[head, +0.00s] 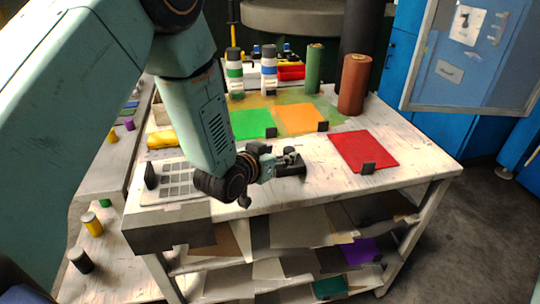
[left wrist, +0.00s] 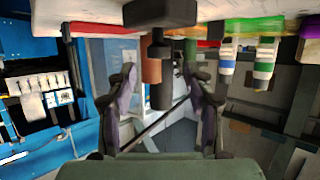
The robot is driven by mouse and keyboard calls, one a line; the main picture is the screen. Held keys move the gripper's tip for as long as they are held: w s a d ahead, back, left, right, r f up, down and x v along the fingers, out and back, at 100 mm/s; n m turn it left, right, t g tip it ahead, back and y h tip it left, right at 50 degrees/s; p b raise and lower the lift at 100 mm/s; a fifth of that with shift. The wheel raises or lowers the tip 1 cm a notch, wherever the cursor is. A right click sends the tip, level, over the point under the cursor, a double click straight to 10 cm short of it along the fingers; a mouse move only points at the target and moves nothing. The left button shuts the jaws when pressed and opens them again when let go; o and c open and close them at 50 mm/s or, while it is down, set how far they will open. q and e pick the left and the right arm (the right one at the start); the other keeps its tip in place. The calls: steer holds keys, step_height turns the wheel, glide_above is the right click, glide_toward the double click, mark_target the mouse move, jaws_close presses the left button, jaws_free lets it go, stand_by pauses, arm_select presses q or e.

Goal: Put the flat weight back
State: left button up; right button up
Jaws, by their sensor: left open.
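A dark flat block with an upright knob, which looks like the flat weight (head: 292,171), sits on the white table top right of my left gripper. In the left wrist view, which is upside down, the dark block (left wrist: 160,13) is at the top centre, and its knob lies beyond the fingertips. My left gripper (head: 277,163) is low over the table, close to the block. Its two fingers are spread in the left wrist view (left wrist: 158,72), with nothing clearly held between them. Contact with the knob cannot be told. My right gripper is not in view.
A pale gridded plate (head: 182,180) lies left of my gripper. Green (head: 250,123), orange (head: 297,118) and red (head: 361,149) sheets lie on the table, each with a small black block. Foil rolls (head: 354,84) and striped bottles (head: 234,73) stand behind. Table front right is clear.

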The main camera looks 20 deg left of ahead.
arm_select(q)
steer(key=shift+v, duration=1.95)
